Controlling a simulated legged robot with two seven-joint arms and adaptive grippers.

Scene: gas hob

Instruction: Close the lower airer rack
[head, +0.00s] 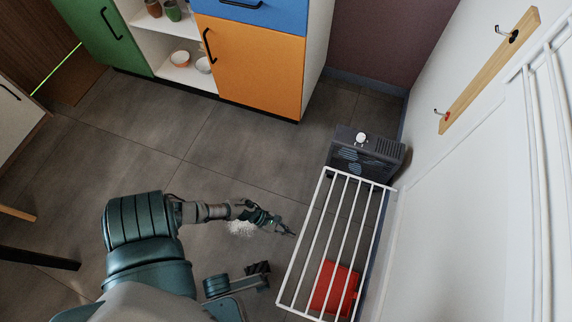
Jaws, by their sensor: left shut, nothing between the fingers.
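The lower airer rack (302,236) is a white wire frame with several parallel bars. It stands out from the white wall at the right, folded down over the floor. My left gripper (291,233) is shut and empty, its tip just left of the rack's outer long bar. I cannot tell whether it touches the bar.
A red object (335,287) shows below the rack's bars. A dark grey heater-like box (366,155) stands by its far end. Another white rack (551,150) and a wooden hook rail (490,68) are on the wall. An orange cabinet (250,62) stands behind; open floor lies left.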

